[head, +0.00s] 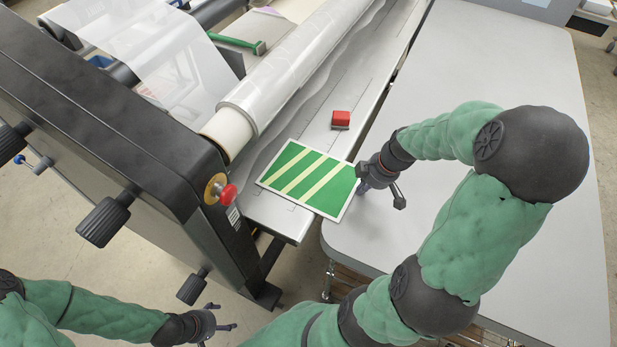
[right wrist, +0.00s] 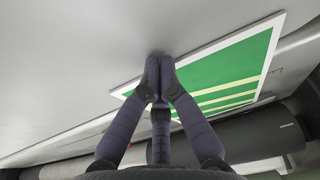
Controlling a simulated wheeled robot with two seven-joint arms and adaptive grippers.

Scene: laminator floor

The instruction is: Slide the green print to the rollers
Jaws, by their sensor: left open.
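The green print (head: 300,168), a white-edged sheet with pale diagonal stripes, lies flat on the grey feed table (head: 283,222) of the laminator. Its right edge overhangs toward the side table. The roller (head: 290,75), wrapped in clear film, runs along the feed table's far side, apart from the print. My right gripper (head: 366,186) is at the print's right edge. In the right wrist view its fingertips (right wrist: 159,70) are together beside the green print (right wrist: 232,72), with no sheet visible between them. My left gripper (head: 225,318) is open and empty at the lower left, away from the table.
A red block (head: 341,118) sits on the feed table beyond the print. The laminator's black side frame (head: 110,130), with a red button (head: 228,194) and knobs, stands left. A pale side table (head: 500,60) fills the right and is mostly clear under my right arm.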

